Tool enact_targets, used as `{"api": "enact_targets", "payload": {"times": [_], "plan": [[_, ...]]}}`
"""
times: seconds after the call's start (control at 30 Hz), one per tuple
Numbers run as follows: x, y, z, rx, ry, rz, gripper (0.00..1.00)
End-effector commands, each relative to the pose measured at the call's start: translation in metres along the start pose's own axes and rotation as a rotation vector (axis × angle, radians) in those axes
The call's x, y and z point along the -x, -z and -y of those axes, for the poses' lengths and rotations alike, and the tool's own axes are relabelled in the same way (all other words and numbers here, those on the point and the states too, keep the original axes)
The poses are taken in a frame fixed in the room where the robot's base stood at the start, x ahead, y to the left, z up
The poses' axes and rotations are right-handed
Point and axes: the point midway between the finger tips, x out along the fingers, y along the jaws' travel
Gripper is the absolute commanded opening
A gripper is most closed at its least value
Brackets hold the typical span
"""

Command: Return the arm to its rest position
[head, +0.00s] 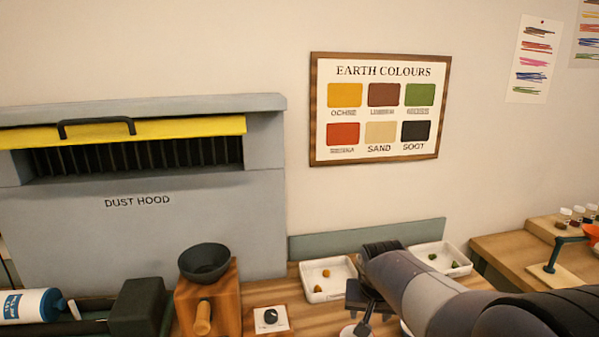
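My arm (425,290) reaches in from the lower right in the head view, over the wooden table. My gripper (364,312) is dark and points down near the bottom edge, in front of the left white tray. I cannot tell whether its fingers are apart or hold anything. A round white dish with something red (347,331) shows partly just below and beside the gripper, cut off by the frame.
A white tray (313,296) holds yellow lumps. Another tray (461,271) holds greenish lumps, partly behind my arm. Left of them are a dark bowl (204,262) on a wooden block, a small knob plate (270,318) and the dust hood (140,235). A side table (505,255) stands right.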

Motion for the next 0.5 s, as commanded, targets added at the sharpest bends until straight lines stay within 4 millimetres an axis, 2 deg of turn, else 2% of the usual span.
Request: {"api": "enact_targets", "payload": {"times": [0.03,0.2,0.5], "plan": [[0.009,0.004,0.0,0.0,0.0,0.0,0.51],[0.019,0.008,0.0,0.0,0.0,0.001,0.51],[0.023,0.009,0.0,0.0,0.0,0.001,0.51]]}}
